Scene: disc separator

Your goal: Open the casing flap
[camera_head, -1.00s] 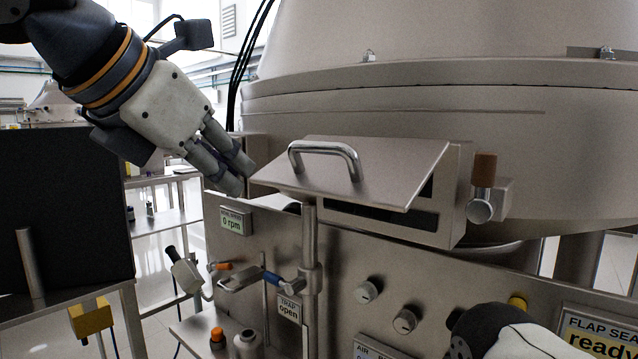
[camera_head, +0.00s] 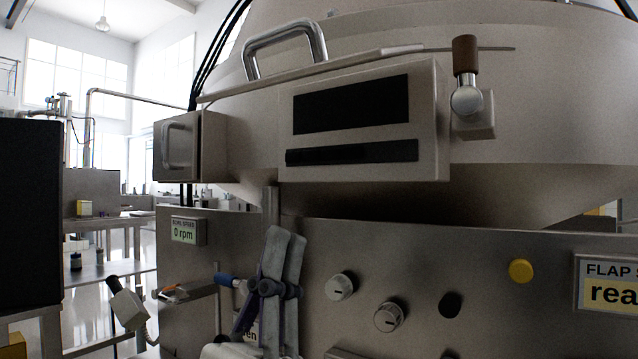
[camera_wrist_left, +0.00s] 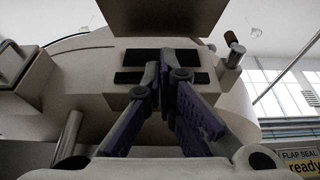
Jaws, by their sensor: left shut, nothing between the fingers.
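The casing flap (camera_head: 330,67) is a flat metal plate hinged at the top of the casing box (camera_head: 430,120). It stands raised, seen nearly edge-on, with its curved handle (camera_head: 285,42) on top. The box front is uncovered and shows two dark slots (camera_head: 350,104). In the left wrist view the flap's underside (camera_wrist_left: 160,15) is above the box (camera_wrist_left: 122,97). My left gripper (camera_head: 286,234) points up below the box, shut and empty, apart from the flap. In the left wrist view its fingertips (camera_wrist_left: 164,66) overlap the box front. My right gripper is out of view.
A latch with a brown knob (camera_head: 465,55) sits right of the box. A smaller box with a handle (camera_head: 178,147) is to its left. The panel below carries knobs (camera_head: 341,286), a yellow button (camera_head: 521,270) and a post (camera_head: 272,203) close to my left gripper.

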